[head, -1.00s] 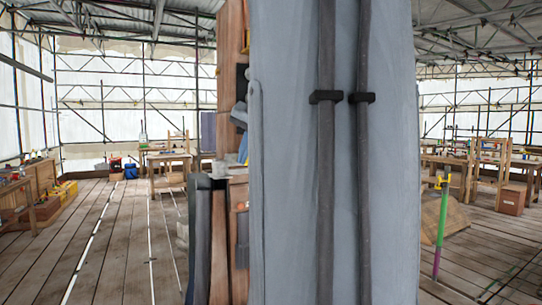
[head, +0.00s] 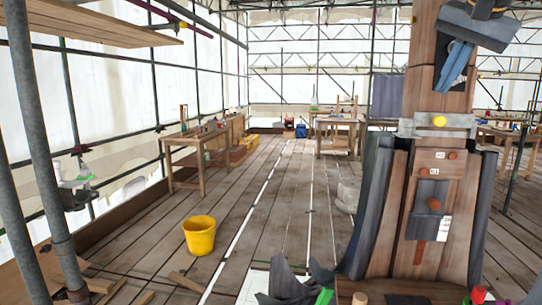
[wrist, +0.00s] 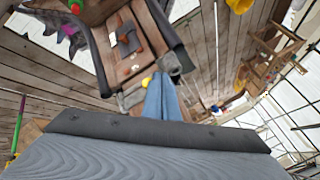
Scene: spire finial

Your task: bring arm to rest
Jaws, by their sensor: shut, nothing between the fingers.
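My gripper (head: 444,90) shows at the upper right of the head view, with its blue fingers together, pointing down in front of the wooden spire post. In the wrist view the gripper's blue fingers (wrist: 158,78) lie side by side, with nothing seen between them. The wooden spire (head: 439,172) has dark grey cladding flaring out at both sides of its lower part, and a metal collar (head: 460,128) with a yellow knob (head: 439,122). The yellow knob (wrist: 147,82) shows near the fingertips in the wrist view; I cannot tell whether they touch.
A yellow bucket (head: 199,236) stands on the plank floor left of the spire. A wooden workbench (head: 195,146) is further back at left. Scaffold poles (head: 38,150) rise at the left edge. Dark scraps (head: 290,285) lie low near the spire. The floor between bucket and spire looks mostly clear.

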